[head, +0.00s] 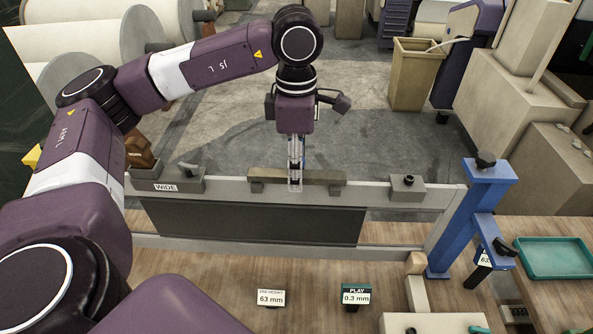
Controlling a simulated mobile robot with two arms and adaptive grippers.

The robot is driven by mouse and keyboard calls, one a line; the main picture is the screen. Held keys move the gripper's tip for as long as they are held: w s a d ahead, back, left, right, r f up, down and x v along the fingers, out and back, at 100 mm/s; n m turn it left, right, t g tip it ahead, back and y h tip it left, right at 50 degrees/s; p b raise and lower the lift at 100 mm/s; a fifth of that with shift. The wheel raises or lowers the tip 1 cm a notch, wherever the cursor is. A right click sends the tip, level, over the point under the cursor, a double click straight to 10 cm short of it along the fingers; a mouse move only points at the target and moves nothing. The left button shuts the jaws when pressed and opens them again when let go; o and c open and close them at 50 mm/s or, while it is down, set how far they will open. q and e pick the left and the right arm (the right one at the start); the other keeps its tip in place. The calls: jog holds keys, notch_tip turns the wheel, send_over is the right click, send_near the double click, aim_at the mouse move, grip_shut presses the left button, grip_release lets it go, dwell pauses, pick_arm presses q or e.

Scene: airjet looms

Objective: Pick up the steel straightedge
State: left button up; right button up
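A short olive-grey bar (325,176), which looks like the steel straightedge, lies along the top of a long pale grey rail (375,192). My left gripper (295,184) points straight down at the middle of this bar. Its narrow fingers overlap the bar in the picture and hide a small part of it. From this one view I cannot tell whether the fingers are closed on the bar or only around it or in front of it. The bar appears level and resting on the rail. My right gripper is not in view.
A grey block (180,178) labelled WIDE and a smaller block (408,186) sit on the rail. A blue clamp stand (463,215) rises at its right end. Cards reading 63 mm (271,298) and PLAY 0.3 mm (356,296) stand in front. A teal tray (555,274) lies right.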

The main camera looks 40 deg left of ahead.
pick_arm(q)
grip_shut()
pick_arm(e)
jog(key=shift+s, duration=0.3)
pick_arm(q)
jog(key=shift+r, duration=0.1)
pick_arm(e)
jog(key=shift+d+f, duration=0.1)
pick_arm(q)
jog(key=shift+w+r, duration=0.1)
jog(key=shift+r, duration=0.4)
notch_tip(320, 180, up, 5)
jog(key=shift+b, duration=0.85)
notch_tip(320, 180, up, 14)
jog(key=p, duration=0.3)
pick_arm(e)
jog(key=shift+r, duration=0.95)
pick_arm(q)
jog(key=shift+f, duration=0.1)
jog(key=c, duration=0.8)
grip_release()
jog(key=shift+c, duration=0.2)
grip_shut()
